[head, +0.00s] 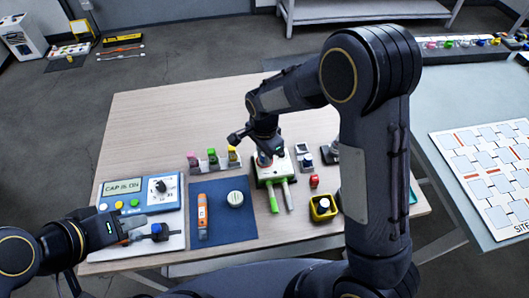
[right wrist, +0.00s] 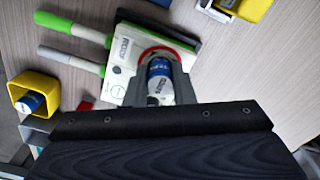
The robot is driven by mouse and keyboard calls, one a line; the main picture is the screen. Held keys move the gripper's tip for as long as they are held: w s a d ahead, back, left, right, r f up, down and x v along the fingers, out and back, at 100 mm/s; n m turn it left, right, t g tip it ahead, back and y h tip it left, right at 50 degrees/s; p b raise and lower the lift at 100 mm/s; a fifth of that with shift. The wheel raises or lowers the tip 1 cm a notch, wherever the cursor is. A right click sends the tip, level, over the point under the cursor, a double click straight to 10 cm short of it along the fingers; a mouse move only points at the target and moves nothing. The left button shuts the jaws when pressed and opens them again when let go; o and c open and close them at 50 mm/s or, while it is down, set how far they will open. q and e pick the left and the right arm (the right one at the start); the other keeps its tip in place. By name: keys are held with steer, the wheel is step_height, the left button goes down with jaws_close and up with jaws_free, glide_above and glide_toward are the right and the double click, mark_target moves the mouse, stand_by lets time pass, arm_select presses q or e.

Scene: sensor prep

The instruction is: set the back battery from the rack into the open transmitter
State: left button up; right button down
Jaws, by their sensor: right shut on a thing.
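My right gripper (right wrist: 160,85) is shut on a blue-and-white battery (right wrist: 160,82) in the right wrist view. The battery is at the red-ringed round opening of a white box, which looks like the open transmitter (right wrist: 122,68); how deep it sits cannot be told. In the head view the right gripper (head: 266,157) is over this box (head: 262,172), and the battery is hidden there. A green handle (head: 272,200) and a grey handle (head: 287,195) stick out of the box. A rack (head: 213,166) with pink, green and yellow tops stands left of it. My left gripper (head: 133,229) looks open and empty.
A blue mat (head: 222,225) holds an orange device (head: 202,215) and a round white cap (head: 235,198). A panel (head: 115,188) reading "CAP IS ON" lies at left. A yellow holder (head: 322,207) with a battery and a small red object (head: 314,181) are at right. The table's back left is clear.

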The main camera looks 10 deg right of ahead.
steer(key=c, duration=0.9)
jaws_free()
steer(key=shift+r+p, duration=0.55)
steer(key=shift+r, duration=0.15)
steer(key=shift+r+p, duration=2.25)
steer(key=shift+r, duration=0.75)
